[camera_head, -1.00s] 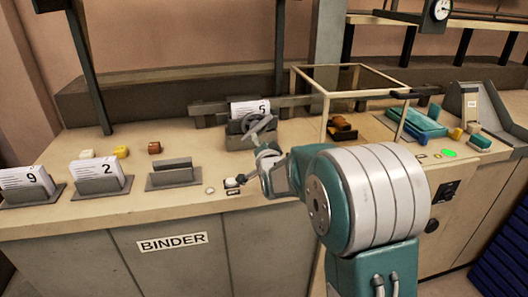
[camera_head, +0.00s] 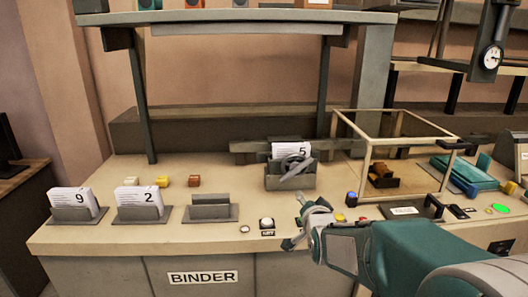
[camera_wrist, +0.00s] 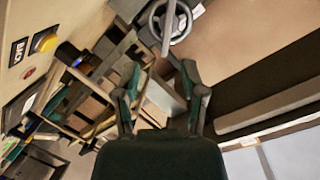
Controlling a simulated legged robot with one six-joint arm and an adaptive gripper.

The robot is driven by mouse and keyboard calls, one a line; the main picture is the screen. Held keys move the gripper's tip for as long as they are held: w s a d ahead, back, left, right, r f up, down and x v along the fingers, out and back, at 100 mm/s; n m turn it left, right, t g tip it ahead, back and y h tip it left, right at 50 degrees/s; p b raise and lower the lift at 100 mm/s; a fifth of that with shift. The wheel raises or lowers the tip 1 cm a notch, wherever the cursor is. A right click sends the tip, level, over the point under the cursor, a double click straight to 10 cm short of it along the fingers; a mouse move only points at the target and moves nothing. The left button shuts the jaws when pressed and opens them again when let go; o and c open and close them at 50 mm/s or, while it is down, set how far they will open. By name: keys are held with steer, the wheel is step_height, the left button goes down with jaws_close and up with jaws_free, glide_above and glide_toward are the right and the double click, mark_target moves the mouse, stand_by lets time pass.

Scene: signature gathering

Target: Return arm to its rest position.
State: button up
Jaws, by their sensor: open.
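My gripper (camera_head: 292,224) is at the front edge of the binder bench, low and left of my teal arm in the head view. In the wrist view its two fingers (camera_wrist: 165,90) are spread apart with nothing between them. The binder press (camera_head: 290,176) with a grey handwheel stands behind the gripper and holds a sheet marked 5 (camera_head: 292,150). The handwheel also shows at the top of the wrist view (camera_wrist: 170,20). The gripper is apart from the press.
Paper stacks marked 9 (camera_head: 75,199) and 2 (camera_head: 139,202) stand in holders at left, beside an empty holder (camera_head: 210,208). A framed box (camera_head: 410,124) stands right of the press. A white button (camera_head: 266,222) is near the front edge. Bench space before the holders is clear.

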steer(key=s+f+n+g, duration=0.2)
steer(key=s+n+g, duration=0.6)
steer(key=s, duration=2.4)
steer(key=shift+g, duration=1.1)
